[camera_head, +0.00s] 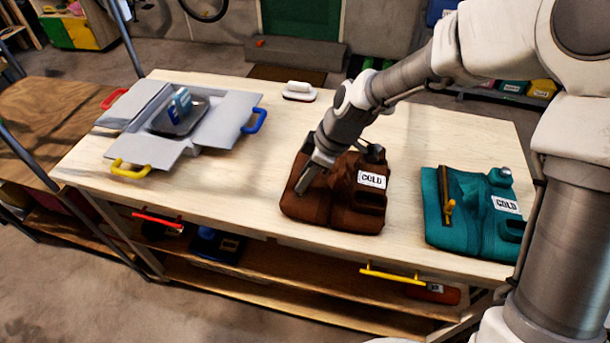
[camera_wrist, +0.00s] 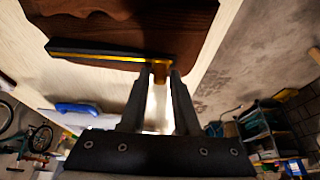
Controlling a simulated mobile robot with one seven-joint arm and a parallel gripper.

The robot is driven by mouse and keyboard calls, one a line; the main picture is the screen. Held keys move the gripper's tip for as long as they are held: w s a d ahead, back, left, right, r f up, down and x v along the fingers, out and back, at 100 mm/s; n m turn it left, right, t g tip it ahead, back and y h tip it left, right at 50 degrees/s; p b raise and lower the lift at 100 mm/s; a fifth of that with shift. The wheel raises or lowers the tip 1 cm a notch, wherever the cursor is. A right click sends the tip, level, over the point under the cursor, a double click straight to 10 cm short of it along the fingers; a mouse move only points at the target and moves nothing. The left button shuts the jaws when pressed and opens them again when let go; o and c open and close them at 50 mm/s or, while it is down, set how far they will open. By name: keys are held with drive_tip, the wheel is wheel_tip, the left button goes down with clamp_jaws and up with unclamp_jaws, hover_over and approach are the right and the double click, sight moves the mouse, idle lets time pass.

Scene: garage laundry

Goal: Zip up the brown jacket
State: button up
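The brown jacket (camera_head: 345,212) lies flat near the front edge of the table, with a white "COLD" label on its right half. It also shows at the top of the wrist view (camera_wrist: 165,25). Its dark zipper track (camera_wrist: 95,52) runs along the cloth there, with a yellow edge. My gripper (camera_head: 303,186) is over the jacket's left half, pointing down. In the wrist view, the orange-yellow zipper pull (camera_wrist: 160,70) sits between my fingertips at one end of the track and fills the narrow gap. The head view hides the pull behind my gripper.
A teal jacket (camera_head: 475,225), also labelled "COLD", lies to the right with its own zipper and yellow pull. A grey open-flapped box (camera_head: 205,135) stands at the left. A white-handled brush-like object (camera_head: 299,91) is at the back. Bare table (camera_head: 235,190) lies left of the brown jacket.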

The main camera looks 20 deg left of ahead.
clamp_jaws()
idle(1.1)
